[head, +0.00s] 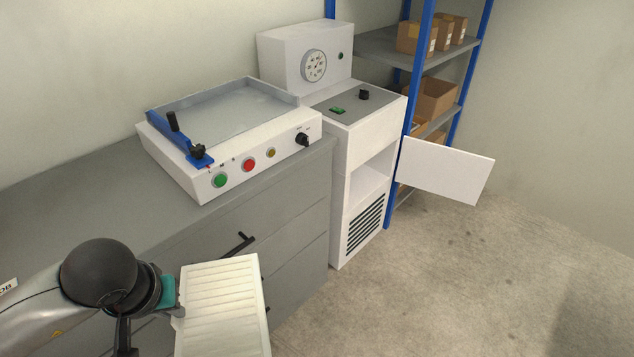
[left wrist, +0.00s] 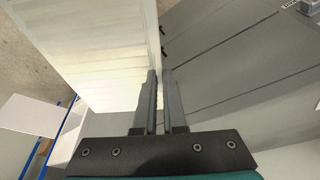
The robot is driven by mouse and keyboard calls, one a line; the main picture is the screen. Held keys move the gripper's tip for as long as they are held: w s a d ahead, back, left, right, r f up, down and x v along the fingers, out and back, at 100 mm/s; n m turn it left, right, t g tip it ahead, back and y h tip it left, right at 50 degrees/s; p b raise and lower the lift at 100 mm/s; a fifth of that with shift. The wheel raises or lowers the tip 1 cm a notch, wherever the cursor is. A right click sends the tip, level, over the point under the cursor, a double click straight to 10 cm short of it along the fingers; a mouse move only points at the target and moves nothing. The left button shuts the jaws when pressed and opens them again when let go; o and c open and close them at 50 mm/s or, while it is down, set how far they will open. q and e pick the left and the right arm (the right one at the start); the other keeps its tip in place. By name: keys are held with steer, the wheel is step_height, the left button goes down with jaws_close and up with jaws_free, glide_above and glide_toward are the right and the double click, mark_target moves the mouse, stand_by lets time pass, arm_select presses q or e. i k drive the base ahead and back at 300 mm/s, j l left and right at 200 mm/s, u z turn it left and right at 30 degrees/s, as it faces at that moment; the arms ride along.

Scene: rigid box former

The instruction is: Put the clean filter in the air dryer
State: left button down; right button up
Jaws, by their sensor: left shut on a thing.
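The clean filter (head: 222,305) is a white, ribbed rectangular panel at the bottom of the head view. My left gripper (head: 172,300) is shut on its left edge and holds it up in front of the grey cabinet. In the left wrist view the fingers (left wrist: 155,98) pinch the edge of the filter (left wrist: 85,50). The air dryer (head: 352,150) is the white unit right of the cabinet. Its door (head: 446,170) stands open to the right, and the compartment behind it shows as an open recess. The filter is well apart from the dryer. My right gripper is not in view.
A white machine with a blue handle (head: 232,135) stands on the grey cabinet (head: 75,215). A cabinet handle (head: 238,243) sticks out near the filter. A blue-framed shelf with cardboard boxes (head: 435,97) stands behind the dryer. The floor (head: 430,280) at right is clear.

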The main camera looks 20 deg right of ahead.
mark_target(362, 195)
steer(key=i+l, duration=0.15)
steer(key=l, duration=0.3)
steer(key=i+l+u, duration=0.15)
steer(key=l, duration=0.35)
steer(key=i+l, duration=0.1)
steer(key=l, duration=0.35)
steer(key=i+l+u, duration=0.1)
steer(key=l, duration=0.4)
steer(key=i+l+u, duration=0.1)
steer(key=l, duration=0.35)
steer(key=i+l, duration=0.15)
steer(key=l, duration=0.35)
